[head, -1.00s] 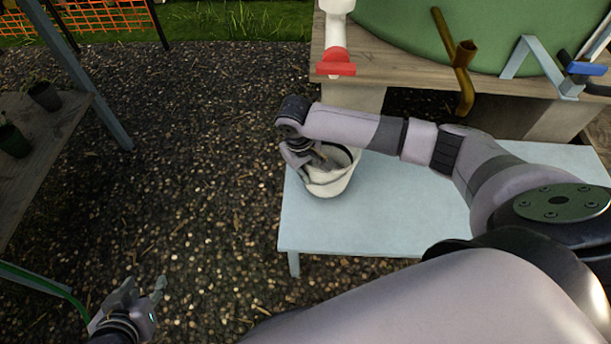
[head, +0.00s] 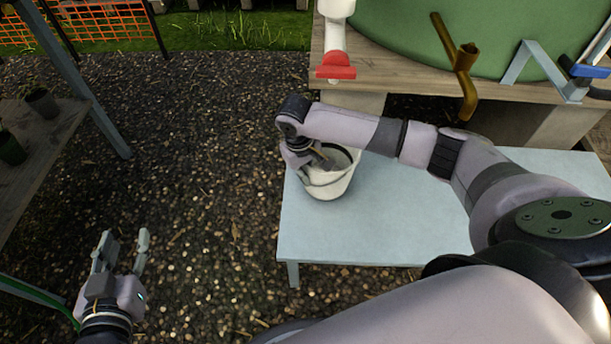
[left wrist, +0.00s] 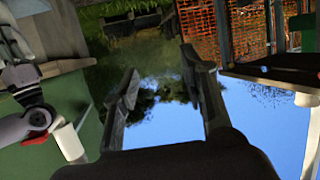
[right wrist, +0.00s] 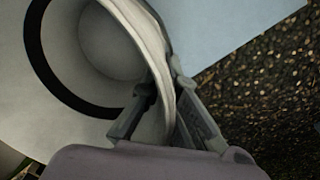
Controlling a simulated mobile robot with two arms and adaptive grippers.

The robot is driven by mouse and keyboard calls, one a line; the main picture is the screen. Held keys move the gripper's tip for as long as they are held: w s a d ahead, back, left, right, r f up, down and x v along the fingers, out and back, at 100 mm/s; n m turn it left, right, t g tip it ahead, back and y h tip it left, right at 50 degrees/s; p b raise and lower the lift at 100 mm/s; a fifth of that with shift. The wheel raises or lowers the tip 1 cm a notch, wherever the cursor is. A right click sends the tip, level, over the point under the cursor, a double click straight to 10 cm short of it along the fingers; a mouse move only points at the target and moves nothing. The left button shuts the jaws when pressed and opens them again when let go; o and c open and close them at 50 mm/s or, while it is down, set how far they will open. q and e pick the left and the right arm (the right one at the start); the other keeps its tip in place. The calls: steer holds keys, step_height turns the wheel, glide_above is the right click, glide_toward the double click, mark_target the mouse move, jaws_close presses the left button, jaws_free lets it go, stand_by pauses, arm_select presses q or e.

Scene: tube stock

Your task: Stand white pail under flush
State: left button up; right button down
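The white pail (head: 330,188) stands upright at the left end of the pale blue low table (head: 400,220). My right gripper (head: 312,165) is at the pail's left rim. In the right wrist view the pail (right wrist: 105,50) shows a dark ring inside, and the fingers (right wrist: 160,110) lie on either side of its wall, closed on it. A white pipe with a red handle (head: 336,66) hangs above and behind the pail; I cannot tell if it is the flush. My left gripper (head: 122,252) is open and empty over the gravel, and its spread fingers show in the left wrist view (left wrist: 160,90).
A brown bent spout (head: 464,75) and a blue-handled tap (head: 586,70) are at the green tank (head: 430,35) on the wooden stand. A shelf with dark pots (head: 40,102) is at the left. The blue table's right part is clear.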

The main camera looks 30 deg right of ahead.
steer(key=shift+w+d+b, duration=0.25)
steer(key=shift+w+b, duration=0.15)
steer(key=shift+b, duration=0.1)
arm_select(q)
steer(key=shift+w+d+r+t+h, duration=0.1)
steer(key=shift+w+r+t, duration=0.05)
steer(key=shift+r+t, duration=0.3)
steer(key=shift+w+d+r+t+h, duration=0.1)
steer(key=shift+w+d+r+t, duration=0.1)
steer(key=shift+r, duration=0.35)
steer(key=shift+w+d+r+t+h, duration=0.1)
steer(key=shift+w+r+t, duration=0.05)
steer(key=shift+r+t, duration=0.3)
arm_select(e)
steer(key=shift+f, duration=0.8)
arm_select(q)
steer(key=shift+s+a+f+g+p, duration=0.1)
steer(key=shift+a+f+g+p, duration=0.1)
steer(key=shift+f+g+p, duration=0.25)
steer(key=shift+s+f+g, duration=0.1)
steer(key=shift+f+g, duration=0.15)
steer(key=shift+f, duration=0.05)
arm_select(e)
steer(key=shift+f, duration=0.1)
arm_select(q)
steer(key=shift+s+a+f+g, duration=0.2)
steer(key=shift+f+g, duration=0.1)
steer(key=shift+f, duration=0.2)
steer(key=shift+s+f, duration=0.1)
steer(key=shift+f, duration=0.1)
